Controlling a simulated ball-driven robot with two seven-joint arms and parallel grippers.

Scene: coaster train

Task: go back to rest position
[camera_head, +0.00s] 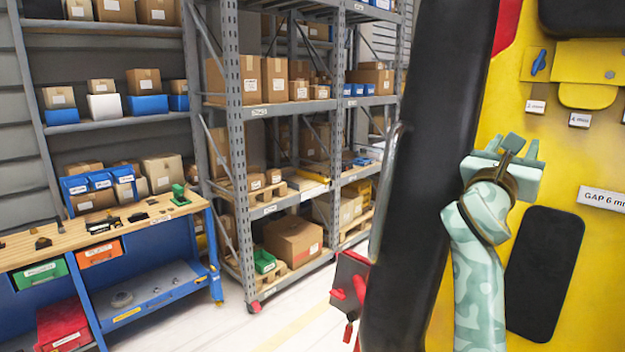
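My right gripper (512,148), pale teal with a camouflage pattern on its arm, is raised at the right in front of a yellow coaster train panel (595,230). Its prongs point up, and I cannot tell whether it is open or shut. I see nothing clearly held in it. I cannot tell whether it touches the panel. A small blue lever (539,62) sits on the panel above and to the right of the gripper. My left gripper is not in view.
A large black padded bar (425,150) stands left of my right arm. A blue workbench (140,235) and grey shelving (236,150) with cartons stand at the left. The floor (290,320) between is clear.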

